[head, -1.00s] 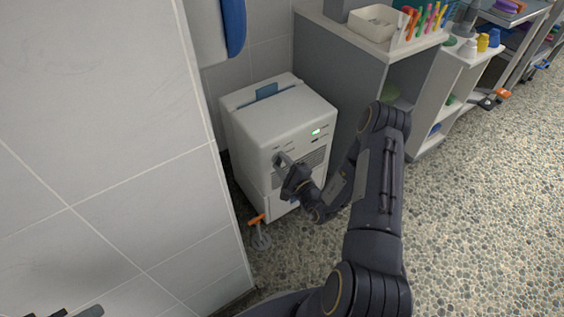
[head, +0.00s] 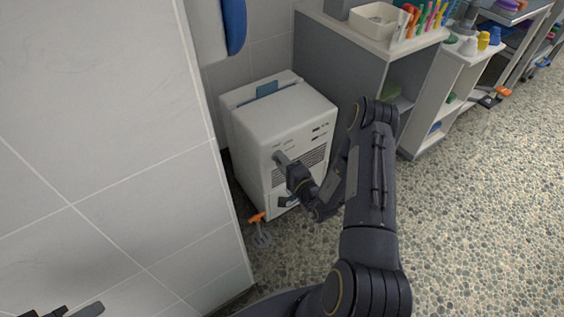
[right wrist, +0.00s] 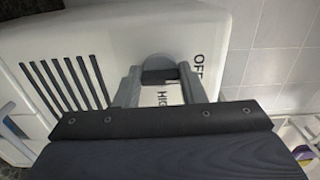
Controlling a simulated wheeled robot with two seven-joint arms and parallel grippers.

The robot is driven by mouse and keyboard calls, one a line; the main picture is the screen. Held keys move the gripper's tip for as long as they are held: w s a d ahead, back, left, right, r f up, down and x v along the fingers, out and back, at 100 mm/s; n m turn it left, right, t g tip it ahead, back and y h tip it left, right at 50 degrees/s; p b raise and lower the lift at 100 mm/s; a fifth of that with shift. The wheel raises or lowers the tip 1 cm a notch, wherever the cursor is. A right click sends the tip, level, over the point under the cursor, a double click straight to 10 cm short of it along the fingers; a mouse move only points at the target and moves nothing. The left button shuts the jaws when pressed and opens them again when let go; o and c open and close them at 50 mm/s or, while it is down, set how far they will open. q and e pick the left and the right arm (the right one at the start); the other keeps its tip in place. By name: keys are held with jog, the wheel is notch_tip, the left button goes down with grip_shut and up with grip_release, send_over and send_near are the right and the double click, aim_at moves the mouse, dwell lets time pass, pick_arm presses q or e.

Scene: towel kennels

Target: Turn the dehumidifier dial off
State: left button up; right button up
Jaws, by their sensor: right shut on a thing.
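The white dehumidifier (head: 268,128) stands on the floor in the corner between the tiled wall and a grey shelf unit. No green light shows on its front panel. My right gripper (head: 279,158) reaches its front and is shut on the dial. In the right wrist view the two fingers of the right gripper (right wrist: 158,82) hold the grey dial (right wrist: 157,62) from both sides. The printed words OFF and HIGH show beside it; the pointer's exact direction is hard to tell. A small dark part at the lower left of the head view may be my left gripper (head: 75,311); its jaws do not show clearly.
A tool with an orange handle (head: 257,217) is on the floor by the dehumidifier's lower front corner. The grey shelf unit (head: 335,62) carries a white bin (head: 372,22) and coloured pens. Pebbled floor to the right is free.

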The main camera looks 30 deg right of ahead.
jog(key=shift+f, duration=0.1)
jog(key=o, duration=1)
jog(key=s, duration=0.2)
jog(key=s+p, duration=0.1)
jog(key=s, duration=0.5)
jog(key=shift+d+p, duration=0.3)
